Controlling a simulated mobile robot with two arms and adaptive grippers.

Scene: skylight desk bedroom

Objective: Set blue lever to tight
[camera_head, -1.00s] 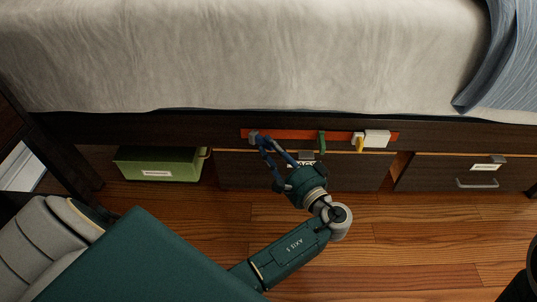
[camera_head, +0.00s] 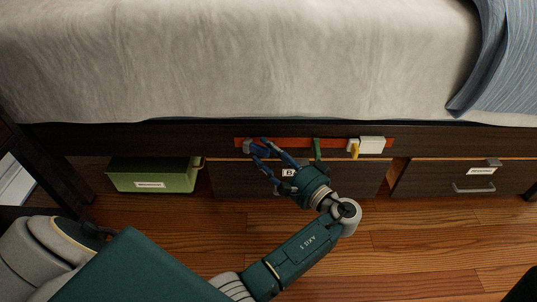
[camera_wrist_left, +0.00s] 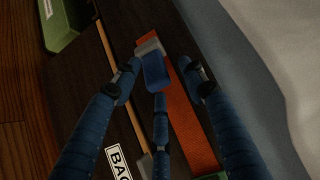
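The blue lever (camera_wrist_left: 155,72) is a short blue tab on a grey mount (camera_wrist_left: 149,47) at the left end of an orange-red strip (camera_head: 290,143) on the bed's front rail. My left gripper (camera_head: 257,150) reaches up to it from below. In the left wrist view the spread fingers of the left gripper (camera_wrist_left: 161,76) stand on both sides of the lever, with a third finger below it. I see gaps beside the lever. In the head view the fingers largely hide it. No tight marking is readable. My right gripper is not in view.
A green lever (camera_head: 317,149) and a yellow lever (camera_head: 353,150) by a white block (camera_head: 372,145) are farther right on the strip. Below are dark drawers (camera_head: 455,180), and a green box (camera_head: 153,175) at left. Wooden floor (camera_head: 420,240) is open in front.

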